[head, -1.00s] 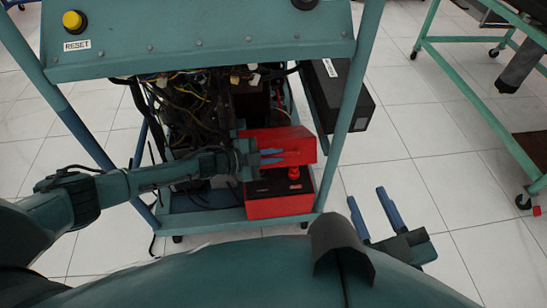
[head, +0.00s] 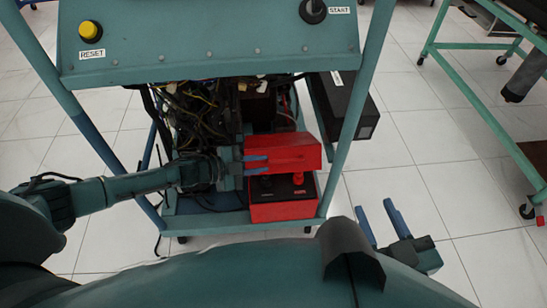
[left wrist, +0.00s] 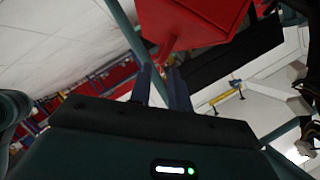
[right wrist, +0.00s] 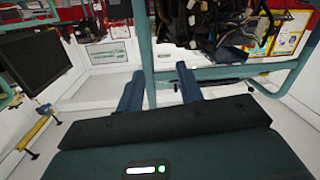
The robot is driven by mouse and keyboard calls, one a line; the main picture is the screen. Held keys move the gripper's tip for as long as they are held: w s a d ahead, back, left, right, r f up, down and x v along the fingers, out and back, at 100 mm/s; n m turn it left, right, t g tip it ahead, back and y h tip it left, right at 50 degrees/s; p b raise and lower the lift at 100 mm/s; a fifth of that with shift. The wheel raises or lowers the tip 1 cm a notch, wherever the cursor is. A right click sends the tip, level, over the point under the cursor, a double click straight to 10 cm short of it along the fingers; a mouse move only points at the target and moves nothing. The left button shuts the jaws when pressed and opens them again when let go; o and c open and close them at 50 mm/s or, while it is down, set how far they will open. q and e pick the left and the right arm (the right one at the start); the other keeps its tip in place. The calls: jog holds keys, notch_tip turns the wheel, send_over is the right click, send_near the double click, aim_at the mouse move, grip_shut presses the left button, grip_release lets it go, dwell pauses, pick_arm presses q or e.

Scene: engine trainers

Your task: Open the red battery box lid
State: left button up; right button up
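The red battery box stands on the cart's lower shelf in the head view. Its red lid (head: 290,152) is raised above the box body (head: 270,212), and the dark top with a red knob (head: 297,179) shows beneath. My left gripper (head: 268,163) is at the lid's left part, its blue fingers parted.
The teal cart's panel (head: 210,50) overhangs the box, and its right post (head: 352,110) stands beside it. Wires (head: 190,105) hang behind my left gripper. A black box (head: 345,105) is at the cart's right.

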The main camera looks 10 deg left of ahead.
pick_arm(q)
jog(key=p+v, duration=0.1)
jog(key=v, duration=0.6)
pick_arm(e)
jog(key=shift+s+d+f+m+g+h, duration=0.1)
jog(key=shift+d+m+g+h, duration=0.25)
jog(key=shift+g, duration=0.25)
pick_arm(q)
jog(key=shift+c, duration=0.2)
pick_arm(e)
jog(key=shift+a, duration=0.1)
